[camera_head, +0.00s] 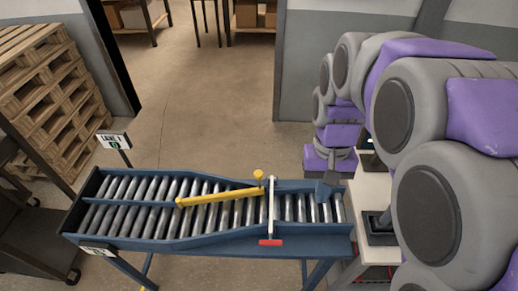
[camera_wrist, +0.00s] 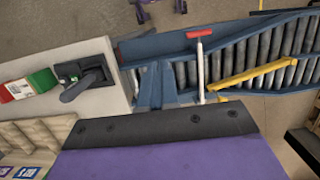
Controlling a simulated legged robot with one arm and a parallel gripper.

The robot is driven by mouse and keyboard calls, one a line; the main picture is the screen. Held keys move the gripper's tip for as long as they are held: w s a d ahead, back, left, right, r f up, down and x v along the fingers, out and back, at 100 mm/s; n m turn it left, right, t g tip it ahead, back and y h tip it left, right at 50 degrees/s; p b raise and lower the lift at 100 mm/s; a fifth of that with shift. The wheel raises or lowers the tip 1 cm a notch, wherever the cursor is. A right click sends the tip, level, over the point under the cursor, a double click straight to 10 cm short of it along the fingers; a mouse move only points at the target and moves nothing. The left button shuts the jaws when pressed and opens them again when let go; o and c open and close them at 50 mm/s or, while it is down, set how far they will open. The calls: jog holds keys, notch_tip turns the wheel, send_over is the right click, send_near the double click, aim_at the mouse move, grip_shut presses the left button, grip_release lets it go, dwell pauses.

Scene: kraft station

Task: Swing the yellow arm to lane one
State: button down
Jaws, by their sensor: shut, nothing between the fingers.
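The yellow arm (camera_head: 220,196) lies diagonally over the conveyor rollers in the head view. Its left tip is near the right end of the blue divider (camera_head: 130,202), and its right end with a yellow knob (camera_head: 258,175) is by the far rail. It also shows in the wrist view (camera_wrist: 255,73). The "LANE 1" sign (camera_head: 113,140) stands at the far left side of the conveyor. My gripper (camera_head: 335,158) is shut and empty, right of the yellow arm and apart from it.
A white bar with a red end (camera_head: 271,215) crosses the conveyor just right of the yellow arm. A second sign (camera_head: 98,250) is on the near left side. A counter (camera_wrist: 70,60) with a black lever device (camera_wrist: 80,78) stands right of the conveyor. Pallets (camera_head: 50,85) stand far left.

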jog(key=w+a+f+g+p, duration=0.1)
jog(key=w+a+p, duration=0.3)
jog(key=w, duration=0.9)
jog(key=w+a+f+p, duration=0.1)
jog(key=w+a+p, duration=0.3)
jog(key=w, duration=0.9)
jog(key=w+a+f, duration=0.4)
jog(key=a+f, duration=0.1)
jog(key=a, duration=0.2)
jog(key=s+d+f+b, duration=0.1)
jog(key=s+f+b, duration=0.1)
jog(key=s+f, duration=0.5)
jog(key=shift+f, duration=1.45)
